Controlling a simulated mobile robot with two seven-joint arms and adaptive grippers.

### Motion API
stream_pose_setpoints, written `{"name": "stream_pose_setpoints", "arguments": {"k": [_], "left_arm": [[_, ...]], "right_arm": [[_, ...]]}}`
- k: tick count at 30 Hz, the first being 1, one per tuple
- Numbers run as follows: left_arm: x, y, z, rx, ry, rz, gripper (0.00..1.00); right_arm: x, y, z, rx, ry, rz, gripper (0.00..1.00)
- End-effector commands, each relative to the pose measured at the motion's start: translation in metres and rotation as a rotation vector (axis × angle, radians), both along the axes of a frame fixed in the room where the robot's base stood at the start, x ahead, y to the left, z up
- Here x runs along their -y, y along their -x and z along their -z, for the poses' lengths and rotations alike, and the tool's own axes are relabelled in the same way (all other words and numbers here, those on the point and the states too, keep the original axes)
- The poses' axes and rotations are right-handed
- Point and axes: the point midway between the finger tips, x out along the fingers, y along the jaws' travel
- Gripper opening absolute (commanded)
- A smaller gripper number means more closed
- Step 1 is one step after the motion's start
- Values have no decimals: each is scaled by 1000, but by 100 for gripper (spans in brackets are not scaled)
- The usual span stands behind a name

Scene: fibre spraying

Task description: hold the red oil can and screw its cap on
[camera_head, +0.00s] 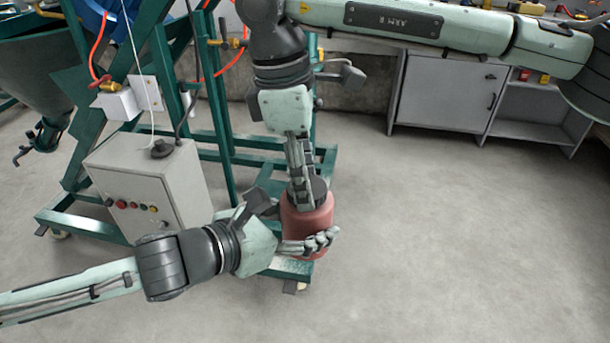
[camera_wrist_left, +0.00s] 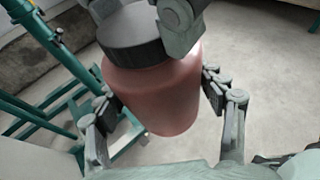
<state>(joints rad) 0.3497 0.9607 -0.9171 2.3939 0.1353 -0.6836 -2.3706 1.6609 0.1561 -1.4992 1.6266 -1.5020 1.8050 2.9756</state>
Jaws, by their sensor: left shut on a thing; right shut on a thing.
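The red oil can (camera_head: 303,217) is upright, in the middle of the head view, above the floor. My left gripper (camera_head: 312,243) is shut around its body from the left side. In the left wrist view the red can (camera_wrist_left: 160,92) stands between the left gripper's fingers (camera_wrist_left: 160,112). The black cap (camera_head: 319,187) is on top of the can, and it also shows in the left wrist view (camera_wrist_left: 127,36). My right gripper (camera_head: 303,197) comes down from above and is shut on the cap. Its fingers hide part of the cap, so I cannot tell how tightly it sits.
A green metal frame (camera_head: 226,130) with a grey control box (camera_head: 150,185) stands behind and to the left. A grey cabinet (camera_head: 440,92) stands at the back right under a bench. The concrete floor (camera_head: 450,240) to the right is clear.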

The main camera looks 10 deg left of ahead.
Motion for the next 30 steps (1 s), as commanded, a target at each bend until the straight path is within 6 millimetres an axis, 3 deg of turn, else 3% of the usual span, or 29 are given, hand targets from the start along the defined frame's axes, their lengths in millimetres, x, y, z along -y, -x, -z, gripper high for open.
{"name": "stream_pose_setpoints", "arguments": {"k": [7,8,12,23,30], "left_arm": [[0,0,0,-1,1,0,0],[0,0,0,-1,1,0,0],[0,0,0,0,0,1,0],[0,0,-1,2,1,0,0],[0,0,-1,1,2,1,0]], "right_arm": [[0,0,-1,2,-1,1,39],[0,0,-1,2,-1,1,54],[0,0,-1,2,-1,0,71],[0,0,-4,2,-1,-1,71],[0,-1,-32,3,-1,0,71]]}}
